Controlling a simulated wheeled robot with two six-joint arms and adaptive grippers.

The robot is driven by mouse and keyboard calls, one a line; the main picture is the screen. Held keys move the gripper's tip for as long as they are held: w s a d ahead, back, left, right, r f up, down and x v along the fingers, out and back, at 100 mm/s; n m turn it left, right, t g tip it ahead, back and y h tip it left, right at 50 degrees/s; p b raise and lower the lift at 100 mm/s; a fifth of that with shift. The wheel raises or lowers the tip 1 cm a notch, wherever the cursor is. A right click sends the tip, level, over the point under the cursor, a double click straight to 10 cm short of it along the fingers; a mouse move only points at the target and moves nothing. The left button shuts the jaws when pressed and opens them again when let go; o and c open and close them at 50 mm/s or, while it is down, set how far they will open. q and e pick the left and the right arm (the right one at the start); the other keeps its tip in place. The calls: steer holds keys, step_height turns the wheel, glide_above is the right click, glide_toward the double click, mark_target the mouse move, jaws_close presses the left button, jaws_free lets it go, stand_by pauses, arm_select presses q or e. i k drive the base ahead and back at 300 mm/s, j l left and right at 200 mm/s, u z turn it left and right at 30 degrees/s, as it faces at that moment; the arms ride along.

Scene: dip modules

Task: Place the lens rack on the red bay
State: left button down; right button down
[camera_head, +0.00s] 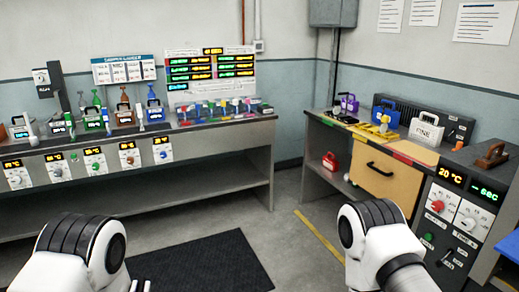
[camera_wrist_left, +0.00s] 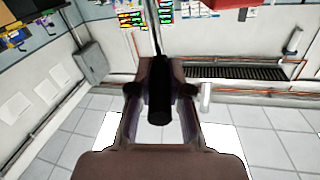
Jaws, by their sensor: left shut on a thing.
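My left gripper (camera_wrist_left: 160,72) is shut on a black bar-like handle (camera_wrist_left: 159,104) in the left wrist view. The rest of the held thing is hidden, so I cannot tell if it is the lens rack. In the head view only a bit of the left gripper (camera_head: 141,286) shows at the bottom edge, far from both benches. A red strip (camera_head: 401,158) marks the front edge of the right bench, between yellow and green strips; it looks like the red bay's mark. My right gripper is out of view.
A red box (camera_head: 330,162) sits below. The left bench (camera_head: 225,131) holds several coloured modules. A dark mat (camera_head: 205,262) lies on open floor.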

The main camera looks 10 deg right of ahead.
mark_target(417, 151)
steer(key=i+l, duration=0.15)
steer(key=i, duration=0.3)
steer(key=i+l, duration=0.15)
steer(key=i, duration=0.35)
steer(key=i+l, duration=0.15)
steer(key=i, duration=0.3)
steer(key=i+l, duration=0.15)
steer(key=i, duration=0.35)
steer(key=i+j+z, duration=0.1)
steer(key=i, duration=1.35)
steer(key=i+z, duration=0.2)
steer(key=z, duration=2.75)
